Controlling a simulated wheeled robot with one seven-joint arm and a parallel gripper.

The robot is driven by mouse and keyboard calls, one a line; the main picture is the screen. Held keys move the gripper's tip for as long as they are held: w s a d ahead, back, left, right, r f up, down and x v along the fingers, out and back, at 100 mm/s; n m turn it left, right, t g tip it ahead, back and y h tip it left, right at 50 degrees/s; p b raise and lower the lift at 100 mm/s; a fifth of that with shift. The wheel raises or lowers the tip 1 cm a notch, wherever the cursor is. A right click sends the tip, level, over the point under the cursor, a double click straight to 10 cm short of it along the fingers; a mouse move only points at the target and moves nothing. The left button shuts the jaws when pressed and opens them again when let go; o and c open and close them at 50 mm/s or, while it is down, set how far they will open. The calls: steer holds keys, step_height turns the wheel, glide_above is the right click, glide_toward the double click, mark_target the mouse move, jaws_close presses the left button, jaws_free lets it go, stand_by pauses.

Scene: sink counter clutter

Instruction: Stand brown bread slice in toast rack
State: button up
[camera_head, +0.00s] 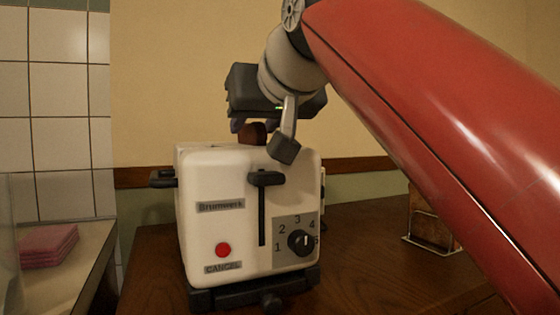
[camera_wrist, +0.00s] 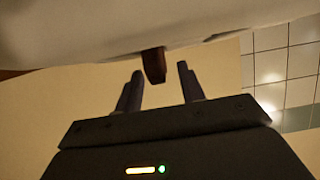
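A brown bread slice (camera_head: 252,134) sticks up from the top of the white toaster (camera_head: 203,247). It also shows in the wrist view (camera_wrist: 153,66), hanging from the toaster's edge in that turned picture. My gripper (camera_wrist: 160,84) is open, with one finger on each side of the slice and visible gaps to both. In the head view my gripper (camera_head: 246,126) is just above the toaster, pointing down. The toast rack (camera_head: 445,250) stands to the right on the counter and holds a brown slice (camera_head: 432,228). My red arm hides part of the rack.
The toaster has a front lever (camera_head: 265,179), a side lever (camera_head: 162,179) and a dial (camera_head: 300,242). Pink folded cloths or sponges (camera_head: 50,246) lie at left. The wooden counter (camera_head: 365,255) is clear between toaster and rack.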

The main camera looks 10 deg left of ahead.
jaws_close()
stand_by(0.4)
step_height(320, 180, up, 10)
steer(key=p, duration=0.7)
